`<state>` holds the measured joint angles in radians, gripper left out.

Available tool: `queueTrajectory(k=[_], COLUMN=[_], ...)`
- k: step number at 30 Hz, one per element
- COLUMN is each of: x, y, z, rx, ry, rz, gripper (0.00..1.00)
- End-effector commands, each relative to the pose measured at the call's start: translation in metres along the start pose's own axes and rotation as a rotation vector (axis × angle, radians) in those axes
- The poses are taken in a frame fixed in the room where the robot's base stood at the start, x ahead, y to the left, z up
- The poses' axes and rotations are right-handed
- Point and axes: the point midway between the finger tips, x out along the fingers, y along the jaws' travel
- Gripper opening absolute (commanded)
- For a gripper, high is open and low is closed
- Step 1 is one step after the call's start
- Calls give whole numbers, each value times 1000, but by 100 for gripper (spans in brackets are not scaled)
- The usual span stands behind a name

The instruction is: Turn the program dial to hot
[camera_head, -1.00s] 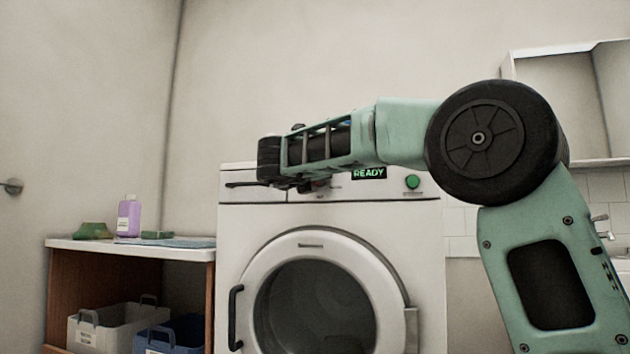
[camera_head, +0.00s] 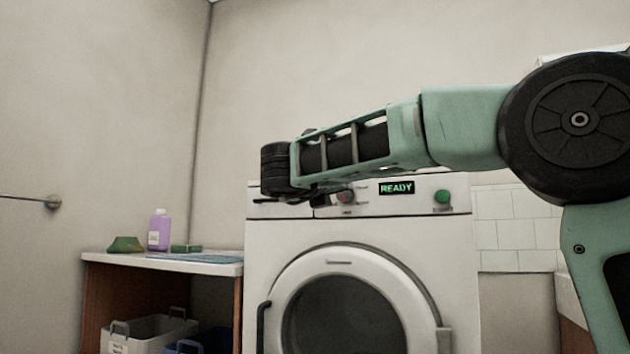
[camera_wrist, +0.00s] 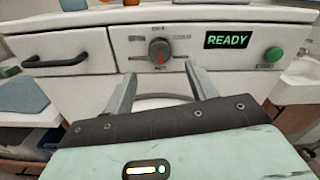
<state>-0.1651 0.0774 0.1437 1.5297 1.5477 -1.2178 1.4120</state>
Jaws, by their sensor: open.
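The program dial (camera_wrist: 159,51) is a round grey knob with a red mark on the washing machine's front panel, with small labels around it too blurred to read. In the head view the dial (camera_head: 345,197) shows just below my forearm. The washing machine (camera_head: 350,235) is white with a round door. In the wrist view my gripper (camera_wrist: 160,80) is open and empty, its two fingers pointing at the panel, one on each side below the dial and apart from it. In the head view the fingers are mostly hidden behind my arm.
A lit READY display (camera_head: 396,188) and a green button (camera_head: 442,196) sit right of the dial. A drawer handle (camera_wrist: 55,62) is to its left. A shelf unit (camera_head: 160,260) with a purple bottle (camera_head: 158,230) and baskets stands left of the machine.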

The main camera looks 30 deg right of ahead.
Motion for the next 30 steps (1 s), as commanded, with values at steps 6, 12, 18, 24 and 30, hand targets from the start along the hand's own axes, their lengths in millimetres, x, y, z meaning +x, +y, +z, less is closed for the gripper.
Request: queueTrajectory(k=[6,12,18,24,30], x=[-52,-84,-97,-98,-98], y=[0,0,0,0,0], z=[2,1,0,-1,-1], rx=[-1,0,0,0,0], ry=[-1,0,1,1,1], rz=[4,2,0,0,0], gripper=[57,57,57,57,57])
